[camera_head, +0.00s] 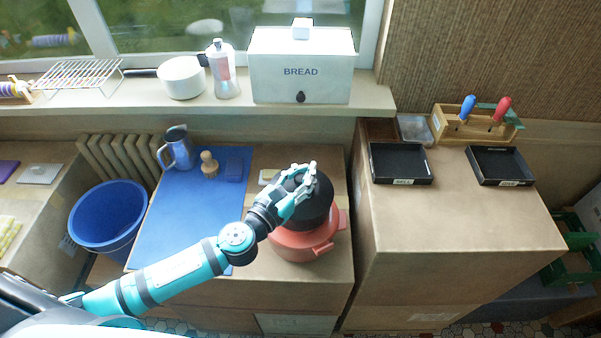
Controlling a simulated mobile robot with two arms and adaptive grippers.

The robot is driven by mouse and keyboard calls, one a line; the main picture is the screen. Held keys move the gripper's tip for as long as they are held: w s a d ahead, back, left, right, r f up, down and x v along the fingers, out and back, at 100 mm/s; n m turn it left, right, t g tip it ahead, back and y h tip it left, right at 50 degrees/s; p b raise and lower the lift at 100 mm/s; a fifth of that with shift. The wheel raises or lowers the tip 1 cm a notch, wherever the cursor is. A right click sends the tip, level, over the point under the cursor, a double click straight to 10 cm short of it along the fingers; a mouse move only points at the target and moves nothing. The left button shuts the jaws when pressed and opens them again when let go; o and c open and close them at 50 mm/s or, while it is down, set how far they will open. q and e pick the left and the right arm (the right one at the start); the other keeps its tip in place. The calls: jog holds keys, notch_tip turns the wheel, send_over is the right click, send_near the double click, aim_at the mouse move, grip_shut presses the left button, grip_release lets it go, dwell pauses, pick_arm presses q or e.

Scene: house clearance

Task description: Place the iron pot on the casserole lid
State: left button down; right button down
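The black iron pot (318,212) sits on top of the orange casserole (300,250) on the brown cardboard box left of centre. The casserole's lid is mostly hidden under the pot, so I cannot tell whether they touch all round. My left gripper (303,182) is at the upper part of the pot and covers some of its top. Its grey fingers overlap the dark pot, and whether they grip it is unclear. My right gripper is not in view.
A blue mat (185,215) lies left of the casserole, with a metal jug (178,150) and a wooden-knobbed item (209,165) at its back. A blue bucket (108,220) stands at left. Two black trays (400,165) lie on the right box. The sill holds a bread bin (300,75).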

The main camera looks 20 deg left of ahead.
pick_arm(q)
notch_tip(320, 180, down, 2)
jog(key=shift+b, duration=0.3)
jog(key=shift+f, duration=0.1)
jog(key=c, duration=1.8)
grip_release()
jog(key=shift+f, duration=0.2)
jog(key=shift+c, duration=0.2)
jog(key=o, duration=0.6)
jog(key=shift+s, duration=0.1)
jog(key=shift+c, duration=0.2)
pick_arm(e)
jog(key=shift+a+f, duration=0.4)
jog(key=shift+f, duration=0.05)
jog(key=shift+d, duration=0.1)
